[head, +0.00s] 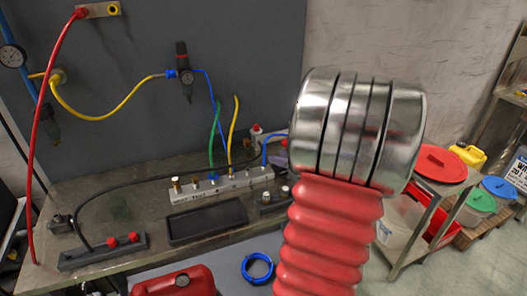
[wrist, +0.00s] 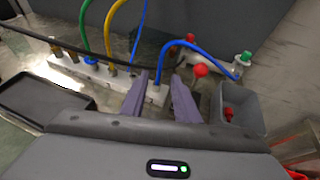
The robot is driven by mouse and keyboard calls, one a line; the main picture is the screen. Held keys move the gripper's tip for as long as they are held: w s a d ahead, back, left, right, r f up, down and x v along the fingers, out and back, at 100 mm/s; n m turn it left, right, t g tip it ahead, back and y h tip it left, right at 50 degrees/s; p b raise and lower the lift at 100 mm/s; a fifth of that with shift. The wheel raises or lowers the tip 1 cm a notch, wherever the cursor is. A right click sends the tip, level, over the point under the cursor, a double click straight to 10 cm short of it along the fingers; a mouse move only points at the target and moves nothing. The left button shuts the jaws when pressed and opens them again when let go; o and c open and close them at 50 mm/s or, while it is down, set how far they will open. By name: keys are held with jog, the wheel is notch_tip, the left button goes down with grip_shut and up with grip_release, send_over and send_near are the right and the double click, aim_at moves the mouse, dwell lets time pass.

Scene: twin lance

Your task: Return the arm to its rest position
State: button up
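My gripper (wrist: 160,78) shows in the wrist view with its two purple-grey fingers spread apart. No held object is visible between them. Past the fingertips are the right end of the light metal manifold block (wrist: 85,70) and a blue hose (wrist: 190,44) that rises from near that end and arches right. I cannot tell whether a finger touches the block or the hose. In the head view, my arm's large metal joint and red bellows fill the centre right and hide part of the bench. My gripper is not visible there.
The bench (head: 100,200) carries the manifold (head: 222,187), a black tray (head: 207,222) and a block with red knobs (head: 105,252). Green and yellow hoses (head: 235,120) stand up from the manifold. A grey bin (wrist: 240,110) is right of the fingers. A cart (head: 440,190) stands at right.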

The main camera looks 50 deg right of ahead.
jog(key=shift+a, duration=0.1)
jog(key=w+a+r+n+g+y, duration=0.15)
jog(key=a+n, duration=0.35)
jog(key=a, duration=0.5)
jog(key=w+a+r+n+g+y, duration=0.1)
jog(key=w+a+n+y, duration=0.2)
jog(key=a+n, duration=0.45)
jog(key=w+a+r+n+g+y, duration=0.1)
jog(key=w+a+n+g+y, duration=0.2)
jog(key=a, duration=0.9)
jog(key=s+a+r+n+g+h, duration=0.1)
jog(key=s+a+n+h, duration=0.1)
jog(key=s+a+n, duration=0.4)
jog(key=s+a+r+n+g+h, duration=0.1)
jog(key=s+a+n+h, duration=0.1)
jog(key=s+a+n, duration=0.5)
jog(key=a+n, duration=0.4)
jog(key=n, duration=0.6)
jog(key=shift+r, duration=0.3)
